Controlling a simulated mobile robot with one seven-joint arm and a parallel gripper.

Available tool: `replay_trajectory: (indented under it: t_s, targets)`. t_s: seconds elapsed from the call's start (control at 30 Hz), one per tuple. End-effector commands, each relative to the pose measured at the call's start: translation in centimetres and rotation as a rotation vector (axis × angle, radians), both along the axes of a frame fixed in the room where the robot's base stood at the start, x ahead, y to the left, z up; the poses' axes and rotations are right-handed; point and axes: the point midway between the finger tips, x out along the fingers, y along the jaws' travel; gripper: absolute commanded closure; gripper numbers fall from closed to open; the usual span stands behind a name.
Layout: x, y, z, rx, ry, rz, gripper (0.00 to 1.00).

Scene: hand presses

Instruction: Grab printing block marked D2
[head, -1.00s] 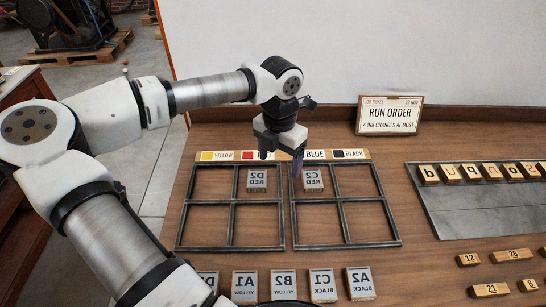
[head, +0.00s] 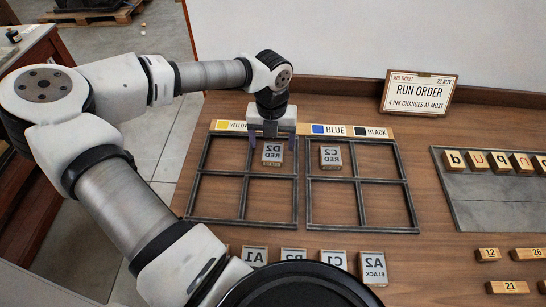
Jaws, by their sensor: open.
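The printing block marked D2 RED (head: 271,154) lies in the upper right cell of the left frame (head: 245,222), its lettering mirrored. My gripper (head: 272,140) is open and points down over the back part of that cell, close behind and above the D2 block. Its fingers are spread to either side of the block's far edge. I cannot tell whether they touch the frame. A block marked C2 RED (head: 330,156) lies in the upper left cell of the right frame (head: 362,230).
A color strip (head: 335,130) runs behind the frames, partly hidden by my gripper. Several blocks, among them A2 BLACK (head: 373,267), stand in front. Letter blocks (head: 477,161) lie on a grey tray (head: 490,215) at right. An order ticket (head: 420,92) stands at the back.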

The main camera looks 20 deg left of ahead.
Motion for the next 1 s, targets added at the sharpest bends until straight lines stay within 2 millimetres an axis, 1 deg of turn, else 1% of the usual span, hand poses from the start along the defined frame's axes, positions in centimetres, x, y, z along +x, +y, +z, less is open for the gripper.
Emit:
replay_trajectory:
  t_s: [0.17,0.3,0.4,0.63,0.67,1.0]
  targets:
    - [0.4,-0.1,-1.6,-0.002,0.002,-0.001,0.24]
    - [0.8,0.0,-4.0,-0.002,0.003,0.000,0.24]
    - [0.8,0.0,-5.0,0.000,0.001,0.000,0.24]
    - [0.8,0.1,-5.1,0.000,0.000,0.000,0.24]
    - [0.8,0.1,-5.1,0.000,0.000,0.000,0.26]
    - [0.8,0.1,-5.1,0.000,0.000,0.000,0.71]
